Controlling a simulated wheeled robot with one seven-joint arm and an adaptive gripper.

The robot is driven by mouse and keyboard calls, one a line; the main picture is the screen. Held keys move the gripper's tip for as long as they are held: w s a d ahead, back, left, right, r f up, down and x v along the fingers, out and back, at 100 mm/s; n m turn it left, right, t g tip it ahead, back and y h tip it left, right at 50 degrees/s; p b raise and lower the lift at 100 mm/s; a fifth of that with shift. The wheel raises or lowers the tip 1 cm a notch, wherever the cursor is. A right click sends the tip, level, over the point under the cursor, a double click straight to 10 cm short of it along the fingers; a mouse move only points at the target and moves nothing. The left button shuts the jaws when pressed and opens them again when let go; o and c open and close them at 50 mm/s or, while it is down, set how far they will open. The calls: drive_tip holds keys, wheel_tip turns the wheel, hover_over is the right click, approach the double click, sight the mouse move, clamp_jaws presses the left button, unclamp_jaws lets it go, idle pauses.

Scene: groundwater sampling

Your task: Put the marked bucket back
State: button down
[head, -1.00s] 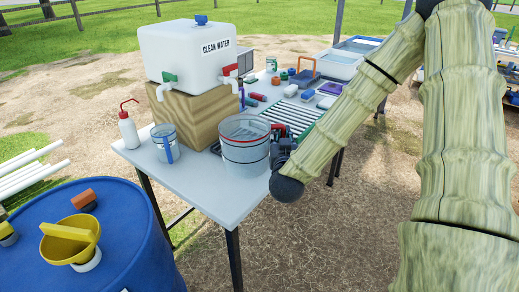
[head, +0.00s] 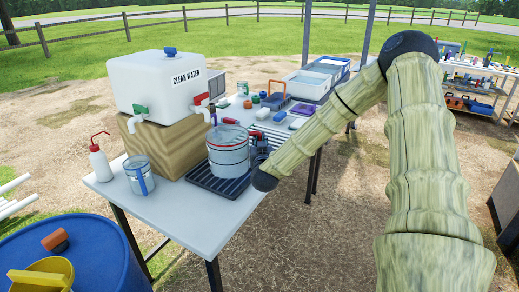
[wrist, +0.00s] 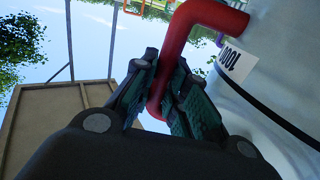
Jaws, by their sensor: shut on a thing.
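The marked bucket (head: 229,155) is a pale grey pail with a dark band and a red line at its rim. It appears upright at the back part of a dark ribbed tray (head: 212,185) on the table; I cannot tell whether it touches the tray. In the wrist view my gripper (wrist: 162,98) is shut on the bucket's red handle (wrist: 205,12). The bucket's wall (wrist: 262,90) fills the right side there, with a white numbered label (wrist: 233,62). In the head view my gripper is mostly hidden behind my arm, right of the bucket.
A clean water tank (head: 155,85) stands on a wooden block (head: 165,145) behind left. A small blue-marked bucket (head: 138,177) and a wash bottle (head: 101,164) stand on the table's left (head: 185,222). Several tools and bins crowd the right. A blue barrel (head: 105,255) is front left.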

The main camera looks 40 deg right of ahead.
drive_tip(key=shift+f, duration=1.8)
drive_tip(key=c, duration=1.4)
unclamp_jaws()
drive_tip(key=shift+c, duration=0.2)
drive_tip(key=b+v, duration=0.1)
drive_tip(key=v, duration=1.1)
drive_tip(key=shift+o, duration=0.3)
